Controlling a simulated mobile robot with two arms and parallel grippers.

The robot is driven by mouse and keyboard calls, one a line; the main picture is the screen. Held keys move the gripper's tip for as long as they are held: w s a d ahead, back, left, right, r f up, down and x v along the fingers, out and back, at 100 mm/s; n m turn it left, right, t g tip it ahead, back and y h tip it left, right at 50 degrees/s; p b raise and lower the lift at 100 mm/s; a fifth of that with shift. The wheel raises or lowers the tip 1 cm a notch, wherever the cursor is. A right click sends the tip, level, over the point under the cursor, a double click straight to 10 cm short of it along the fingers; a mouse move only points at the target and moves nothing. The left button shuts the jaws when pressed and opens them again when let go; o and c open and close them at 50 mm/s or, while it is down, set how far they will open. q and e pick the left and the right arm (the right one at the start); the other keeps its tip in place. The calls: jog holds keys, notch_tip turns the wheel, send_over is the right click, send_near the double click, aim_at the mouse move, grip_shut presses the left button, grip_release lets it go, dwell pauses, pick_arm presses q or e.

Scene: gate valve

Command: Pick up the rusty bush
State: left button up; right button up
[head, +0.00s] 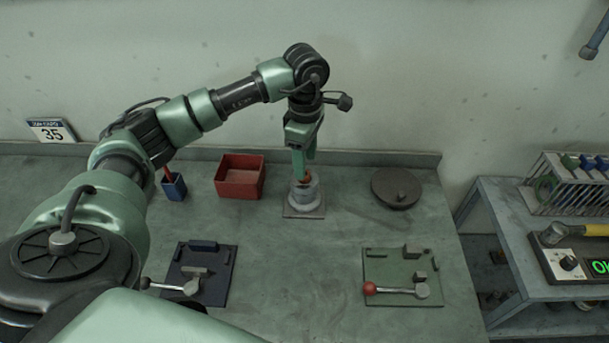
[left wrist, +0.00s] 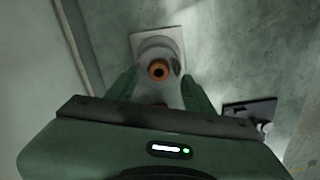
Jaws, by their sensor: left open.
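The rusty bush (left wrist: 158,71) is an orange-brown ring with a dark hole, seated in the top of a grey round valve body (left wrist: 160,46). In the head view the bush (head: 306,179) shows only as a small orange patch, partly hidden by my fingers. The valve body (head: 304,198) stands upright on a square plate near the back of the bench. My left gripper (head: 304,168) points down right over it. In the left wrist view its fingers (left wrist: 160,88) are apart, one at each side of the valve body. I cannot tell whether they touch the bush. My right gripper is not in view.
A red bin (head: 240,178) and a blue cup (head: 174,187) stand left of the valve body. A dark round disc (head: 396,188) lies to the right. A dark fixture (head: 203,275) and a green fixture (head: 402,278) lie in front. The bench middle is clear.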

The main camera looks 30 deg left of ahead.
pick_arm(q)
jog(key=shift+w+f+p, duration=0.1)
jog(key=shift+f+p, duration=0.45)
jog(key=shift+f, duration=1.35)
grip_shut()
jog(key=shift+r, duration=0.1)
jog(key=shift+r, duration=0.1)
